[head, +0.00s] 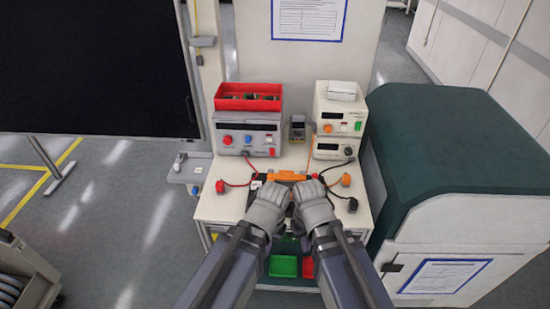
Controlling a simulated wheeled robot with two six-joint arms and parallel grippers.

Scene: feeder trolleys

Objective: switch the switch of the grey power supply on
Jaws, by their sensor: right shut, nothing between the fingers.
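The grey power supply (247,134) stands at the back left of the trolley top. Its front has red and blue knobs and small red parts at the right; which is the switch, and its position, are too small to tell. My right gripper (307,188) is shut and empty, low in front of the power supply and to its right, apart from it. My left gripper (276,188) is beside it, nearer the power supply; its fingers are hidden from view. Both are at a dark item with an orange bar (287,176), and contact cannot be told.
A red bin (248,90) sits on the grey power supply. Cream stacked units (339,125) stand at the back right, with a small meter (297,127) between. Red and black leads lie on the trolley top (213,205). A green-topped cabinet (440,140) stands close at right.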

